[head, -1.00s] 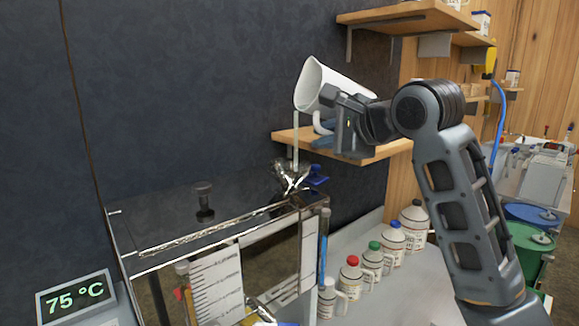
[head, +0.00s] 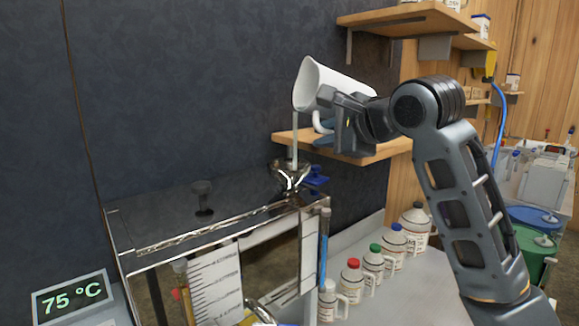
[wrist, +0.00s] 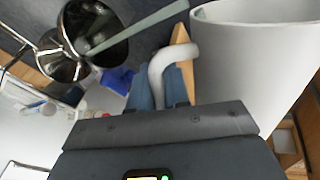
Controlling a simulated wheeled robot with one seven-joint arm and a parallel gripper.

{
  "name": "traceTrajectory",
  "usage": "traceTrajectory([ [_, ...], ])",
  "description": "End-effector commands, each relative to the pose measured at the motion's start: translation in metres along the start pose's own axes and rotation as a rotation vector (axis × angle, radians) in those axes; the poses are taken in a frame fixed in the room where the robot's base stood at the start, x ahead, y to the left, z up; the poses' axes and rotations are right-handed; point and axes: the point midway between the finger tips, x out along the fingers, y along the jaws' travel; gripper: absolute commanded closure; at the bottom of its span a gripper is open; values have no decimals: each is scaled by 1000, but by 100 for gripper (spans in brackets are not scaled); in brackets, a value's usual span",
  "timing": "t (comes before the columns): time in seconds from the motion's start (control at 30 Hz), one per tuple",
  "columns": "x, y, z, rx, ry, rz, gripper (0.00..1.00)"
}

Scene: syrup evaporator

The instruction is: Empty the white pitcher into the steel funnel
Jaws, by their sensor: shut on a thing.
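The white pitcher (head: 332,86) is tipped well over on its side above the steel funnel, its mouth facing left. My gripper (head: 328,128) is shut on its handle; the white handle also shows between the fingers in the wrist view (wrist: 172,62). A thin pale stream falls from the pitcher's lip straight down into the steel funnel (head: 290,172). In the wrist view the stream runs into the shiny funnel bowl (wrist: 98,52). The pitcher and funnel are apart. The liquid left inside the pitcher is hidden.
The funnel stands at the back right corner of the steel evaporator tank (head: 170,232). A blue valve handle (head: 317,180) is beside it. A wooden shelf (head: 372,152) lies just behind the gripper. Several capped bottles (head: 350,280) line the counter. A display (head: 72,300) reads 75 °C.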

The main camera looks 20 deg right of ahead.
Motion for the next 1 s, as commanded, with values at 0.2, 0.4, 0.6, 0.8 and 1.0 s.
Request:
traceTrajectory([
  [0.2, 0, 1, 1, -16, 5, -5, 100],
  [0.4, 1, 2, 2, -29, 10, -8, 100],
  [0.6, 1, 2, 2, -39, 15, -10, 100],
  [0.8, 1, 3, 2, -51, 20, -13, 100],
  [1.0, 2, 4, 3, -61, 23, -15, 100],
])
